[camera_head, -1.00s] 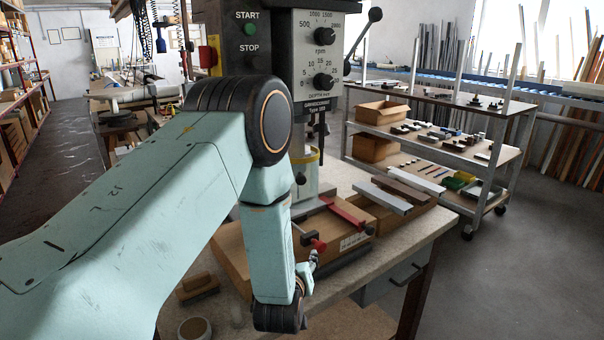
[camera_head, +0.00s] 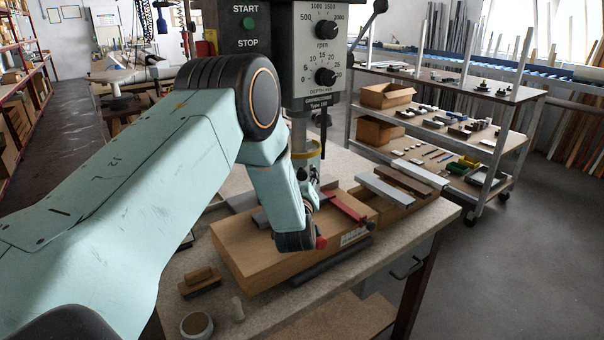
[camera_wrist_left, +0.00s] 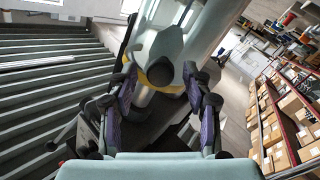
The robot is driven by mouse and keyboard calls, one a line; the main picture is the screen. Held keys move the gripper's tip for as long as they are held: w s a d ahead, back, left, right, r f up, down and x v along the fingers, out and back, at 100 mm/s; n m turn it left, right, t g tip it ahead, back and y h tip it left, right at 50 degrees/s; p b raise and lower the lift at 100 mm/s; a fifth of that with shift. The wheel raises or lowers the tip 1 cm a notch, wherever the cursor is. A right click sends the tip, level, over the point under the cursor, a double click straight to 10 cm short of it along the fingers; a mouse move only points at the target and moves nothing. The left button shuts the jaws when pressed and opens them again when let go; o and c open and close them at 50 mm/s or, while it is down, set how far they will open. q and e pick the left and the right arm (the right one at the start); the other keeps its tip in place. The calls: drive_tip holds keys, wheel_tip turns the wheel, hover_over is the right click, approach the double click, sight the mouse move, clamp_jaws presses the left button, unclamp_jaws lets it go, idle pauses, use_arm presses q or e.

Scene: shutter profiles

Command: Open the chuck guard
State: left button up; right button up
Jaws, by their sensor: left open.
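The drill press head (camera_head: 323,50) stands at the top middle of the head view. Below it is the chuck guard, seen as a yellow-rimmed collar (camera_head: 306,152) around the spindle; its lower part is partly hidden by my arm. My left gripper (camera_head: 312,190) is just below the yellow rim, small and partly hidden by my wrist. In the left wrist view, my open left gripper (camera_wrist_left: 160,75) has its two dark fingers apart, with the yellow rim (camera_wrist_left: 165,88) and a dark rounded part between and beyond them. I cannot tell if they touch. My right gripper is out of view.
A wooden block (camera_head: 250,262) with a red clamp (camera_head: 345,207) lies on the workbench (camera_head: 225,310) under the drill. A brush (camera_head: 200,281) and a round tin (camera_head: 197,325) lie at the front left. A shelf cart (camera_head: 440,120) stands behind at right.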

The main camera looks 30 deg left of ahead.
use_arm(q)
drive_tip(key=shift+w+a+f, duration=0.25)
drive_tip(key=shift+w+a, duration=0.15)
drive_tip(key=shift+w, duration=0.35)
drive_tip(key=shift+s+r, duration=0.1)
drive_tip(key=shift+s+d+r, duration=0.15)
drive_tip(key=shift+c, duration=1.2)
drive_tip(key=c, duration=0.4)
clamp_jaws()
